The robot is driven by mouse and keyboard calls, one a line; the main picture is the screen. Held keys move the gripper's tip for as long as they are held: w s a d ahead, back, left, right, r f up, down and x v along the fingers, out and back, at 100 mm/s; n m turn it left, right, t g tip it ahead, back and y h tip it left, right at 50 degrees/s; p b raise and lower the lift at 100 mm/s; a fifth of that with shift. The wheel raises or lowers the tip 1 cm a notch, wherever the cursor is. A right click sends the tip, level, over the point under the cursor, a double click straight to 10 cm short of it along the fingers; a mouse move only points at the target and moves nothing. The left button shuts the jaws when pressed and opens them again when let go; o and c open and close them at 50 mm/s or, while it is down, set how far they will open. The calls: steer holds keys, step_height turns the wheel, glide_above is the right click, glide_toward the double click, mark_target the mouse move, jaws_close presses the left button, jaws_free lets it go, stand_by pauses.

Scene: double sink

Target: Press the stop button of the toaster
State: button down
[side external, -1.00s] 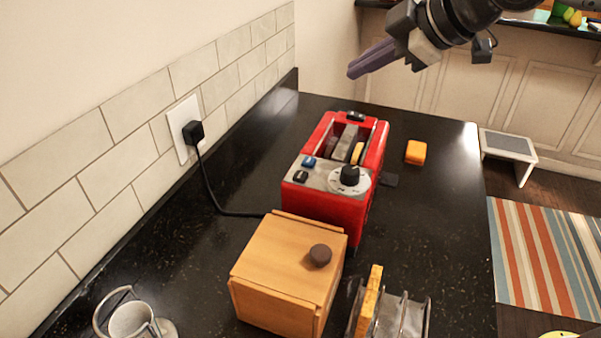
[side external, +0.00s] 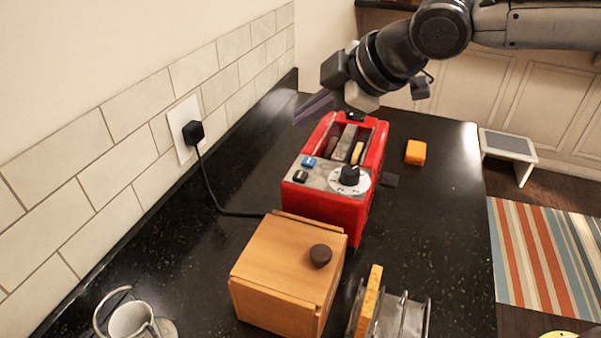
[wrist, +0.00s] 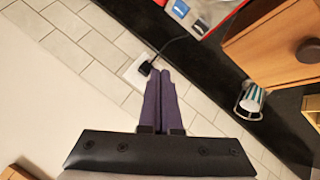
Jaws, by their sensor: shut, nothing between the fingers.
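The red toaster (side external: 330,205) stands on the black counter, with bread in its slots. Its grey top panel carries a blue button (side external: 309,162), a black button (side external: 300,177) and a black dial (side external: 349,175). Part of the toaster (wrist: 215,12) shows at the top of the wrist view, with the blue button (wrist: 181,9) and a pale-marked dark button (wrist: 200,26). My gripper (side external: 297,121) is shut and empty, above and behind the toaster's far left side, apart from the buttons. In the wrist view its purple fingers (wrist: 160,72) lie together, pointing toward the wall outlet.
A wooden box (side external: 285,275) with a dark knob stands in front of the toaster. A black plug (side external: 194,131) and its cord run from the tiled wall. A toast rack (side external: 400,316), a metal cup holder (side external: 133,318) and an orange block (side external: 415,152) are nearby. The right counter is mostly clear.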

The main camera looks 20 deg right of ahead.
glide_toward(296, 171)
steer(key=shift+w+a+r+x, duration=0.1)
steer(key=shift+w+r+x, duration=0.05)
steer(key=shift+x, duration=0.75)
steer(key=shift+w+a+r+x, duration=0.1)
steer(key=shift+r+x, duration=0.05)
steer(key=shift+x, duration=0.7)
steer(key=shift+w+r+x, duration=0.15)
steer(key=shift+x, duration=0.75)
steer(key=shift+f, duration=0.4)
steer(key=shift+f, duration=0.5)
stand_by(0.6)
steer(key=shift+r, duration=0.9)
steer(key=shift+r, duration=0.1)
steer(key=shift+r, duration=2.4)
